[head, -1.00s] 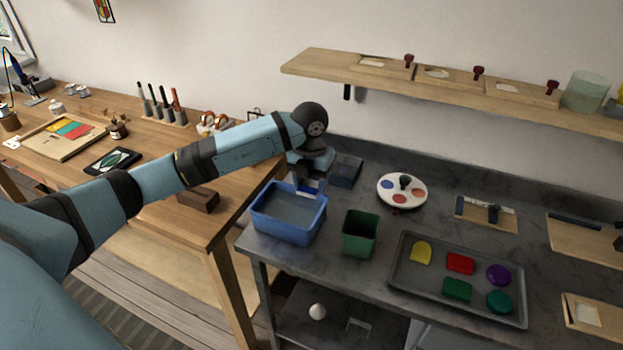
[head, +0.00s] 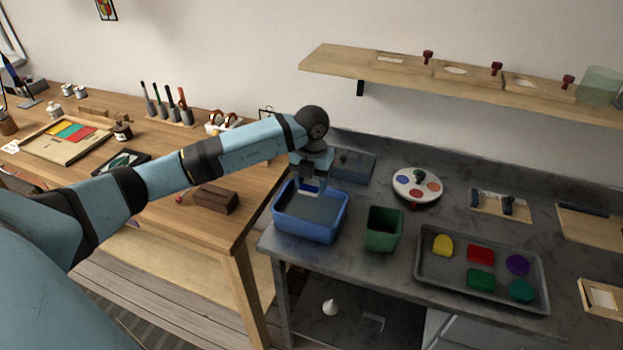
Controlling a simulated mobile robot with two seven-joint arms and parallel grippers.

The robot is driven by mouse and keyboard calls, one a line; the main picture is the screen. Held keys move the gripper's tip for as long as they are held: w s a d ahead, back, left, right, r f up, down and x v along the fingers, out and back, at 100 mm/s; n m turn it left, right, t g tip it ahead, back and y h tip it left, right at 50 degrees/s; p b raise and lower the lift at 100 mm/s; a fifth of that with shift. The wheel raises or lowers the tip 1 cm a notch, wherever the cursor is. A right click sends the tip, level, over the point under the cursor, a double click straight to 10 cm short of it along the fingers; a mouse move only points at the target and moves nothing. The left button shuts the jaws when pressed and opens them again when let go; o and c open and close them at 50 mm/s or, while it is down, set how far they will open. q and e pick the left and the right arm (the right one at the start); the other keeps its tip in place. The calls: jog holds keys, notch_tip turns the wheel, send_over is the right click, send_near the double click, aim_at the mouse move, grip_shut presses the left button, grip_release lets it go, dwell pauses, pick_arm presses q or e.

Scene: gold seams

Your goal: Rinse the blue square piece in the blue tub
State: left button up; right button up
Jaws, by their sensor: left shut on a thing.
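The blue tub (head: 281,222) stands at the left end of the grey counter, with a flat grey-blue surface inside it. My left gripper (head: 309,192) points down at the tub's back part, its pale fingers overlapping the inside of the tub. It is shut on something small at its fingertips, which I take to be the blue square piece. The piece is barely visible against the tub, and I cannot tell whether it touches the water. No blue piece lies on the grey tray (head: 430,277). My right gripper is not in view.
A green bin (head: 384,229) stands just right of the tub. The tray holds yellow, red, purple and green pieces. A round palette (head: 417,186) lies behind. A dark box (head: 354,164) sits behind the tub. A wooden table (head: 245,215) adjoins at left; a shelf (head: 450,80) hangs above.

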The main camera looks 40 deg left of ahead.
aim_at(313, 218)
pick_arm(q)
jog(key=shift+f+b, duration=0.45)
jog(key=shift+f, duration=0.45)
notch_tip(313, 218, down, 3)
jog(key=shift+f+b, duration=0.2)
jog(key=shift+b, duration=0.95)
jog(key=shift+f+b, duration=0.55)
jog(key=shift+f, duration=0.25)
notch_tip(313, 218, down, 2)
jog(key=shift+f+b, duration=0.25)
jog(key=shift+b, duration=0.6)
jog(key=shift+f+b, duration=0.45)
jog(key=shift+f, duration=0.4)
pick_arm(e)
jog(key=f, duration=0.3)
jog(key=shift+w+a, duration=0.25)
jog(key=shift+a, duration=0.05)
pick_arm(q)
jog(key=shift+d, duration=0.15)
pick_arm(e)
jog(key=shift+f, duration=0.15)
